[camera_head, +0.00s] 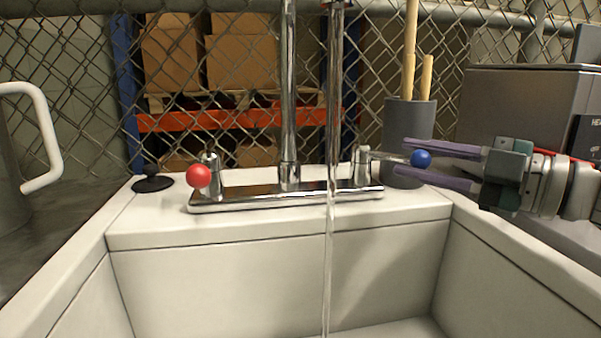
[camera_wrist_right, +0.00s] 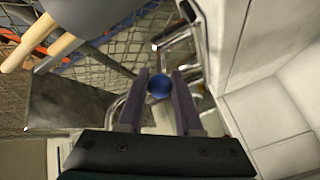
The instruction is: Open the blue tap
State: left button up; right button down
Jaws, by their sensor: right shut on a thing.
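The blue tap's round knob (camera_head: 421,158) sits on a metal lever at the right end of the chrome faucet base (camera_head: 270,199). My right gripper (camera_head: 408,160) comes in from the right with its purple fingers on either side of the knob, shut on it. The knob also shows between the fingertips in the right wrist view (camera_wrist_right: 159,86). A stream of water (camera_head: 327,260) falls from the spout into the sink. The red knob (camera_head: 198,175) is at the left end of the base. My left gripper is not in view.
The white sink basin (camera_head: 220,280) lies in front of the faucet. A grey cup with wooden handles (camera_head: 405,125) stands right behind the knob. A black plug (camera_head: 152,182) lies at left. A metal box (camera_head: 520,105) stands at right, a chain-link fence behind.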

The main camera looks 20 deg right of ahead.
jog(key=shift+w+d+n+g+y+b, duration=0.1)
jog(key=shift+d+n+g+y+b, duration=0.3)
jog(key=shift+n+y+b, duration=0.25)
jog(key=c, duration=0.6)
grip_release()
jog(key=p+v, duration=0.2)
jog(key=v, duration=0.8)
